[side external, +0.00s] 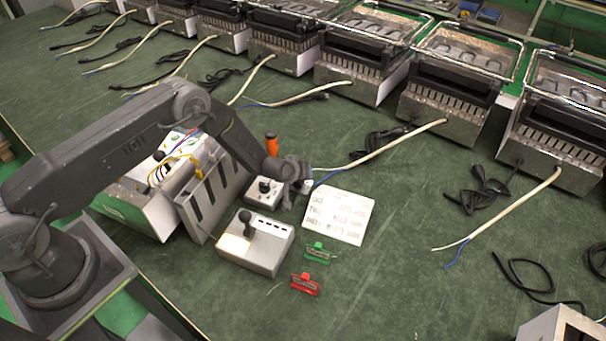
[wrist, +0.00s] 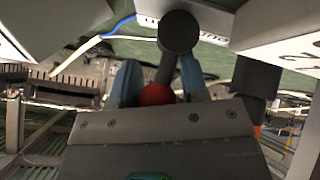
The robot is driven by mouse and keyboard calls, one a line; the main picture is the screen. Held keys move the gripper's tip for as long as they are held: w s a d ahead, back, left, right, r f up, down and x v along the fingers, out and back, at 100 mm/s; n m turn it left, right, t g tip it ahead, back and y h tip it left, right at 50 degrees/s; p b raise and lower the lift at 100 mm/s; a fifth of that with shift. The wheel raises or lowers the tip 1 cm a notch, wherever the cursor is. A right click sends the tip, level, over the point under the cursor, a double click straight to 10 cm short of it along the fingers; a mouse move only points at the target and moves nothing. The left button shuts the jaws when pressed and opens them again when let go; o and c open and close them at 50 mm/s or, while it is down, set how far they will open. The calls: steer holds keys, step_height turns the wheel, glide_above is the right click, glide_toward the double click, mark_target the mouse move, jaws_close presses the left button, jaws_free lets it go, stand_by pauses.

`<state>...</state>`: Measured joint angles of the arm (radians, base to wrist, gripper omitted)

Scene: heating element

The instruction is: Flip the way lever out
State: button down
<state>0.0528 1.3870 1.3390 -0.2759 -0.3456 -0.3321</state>
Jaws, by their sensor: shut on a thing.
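In the wrist view, a dark lever (wrist: 178,33) with a round black head and a short stem stands between the two bluish fingers of my gripper (wrist: 158,80). A red ball-shaped part (wrist: 155,94) also shows between the fingers, partly hidden by the gripper body. My gripper is shut on the lever. In the side view my gripper (side external: 297,178) is low, just right of a small grey box with a black knob (side external: 265,186); the held lever is not clear there. A larger grey box (side external: 265,257) with an upright black stick (side external: 246,224) stands nearer the camera, apart from my gripper.
An opened heater unit (side external: 150,215) with coloured wires stands left, beside a slotted metal panel (side external: 215,197). An orange handle (side external: 271,144) rises behind my wrist. A printed sheet (side external: 338,216), a green clip (side external: 318,253) and a red clip (side external: 305,284) lie right. Several heaters with cables line the back.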

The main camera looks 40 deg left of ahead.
steer(key=h, duration=0.1)
steer(key=r+n+t+h, duration=0.1)
steer(key=shift+w+a+h, duration=0.1)
steer(key=shift+w+h, duration=0.1)
steer(key=shift+h, duration=0.1)
steer(key=c, duration=1.8)
jaws_free()
steer(key=shift+s+a+f+n+t+h, duration=0.15)
steer(key=shift+a+n+t+h, duration=0.2)
steer(key=shift+h, duration=0.25)
steer(key=o, duration=0.9)
steer(key=shift+s, duration=0.1)
steer(key=o, duration=0.4)
steer(key=shift+s+a+f, duration=0.1)
steer(key=shift+a+f, duration=0.05)
steer(key=shift+f, duration=0.05)
